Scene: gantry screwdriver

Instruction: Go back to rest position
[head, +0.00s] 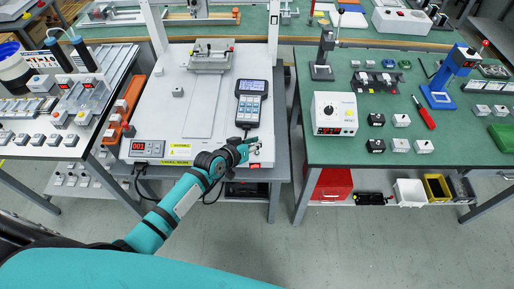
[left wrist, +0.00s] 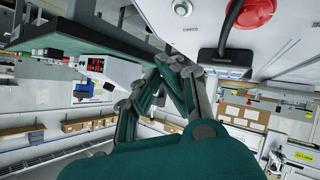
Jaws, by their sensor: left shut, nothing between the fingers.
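My left gripper (head: 254,145) is at the front right corner of the white gantry machine's base (head: 150,120), just in front of the handheld keypad (head: 251,98). It is shut with nothing held. In the left wrist view the closed fingers (left wrist: 172,62) show in the middle, close to the machine's edge and below a red button (left wrist: 254,10). My right gripper is not in view.
A green table (head: 390,150) on the right holds a white control box (head: 334,113), a red screwdriver (head: 424,113) and a blue press (head: 450,75). A left table (head: 40,152) carries small parts. Floor (head: 300,250) is open in front of the tables.

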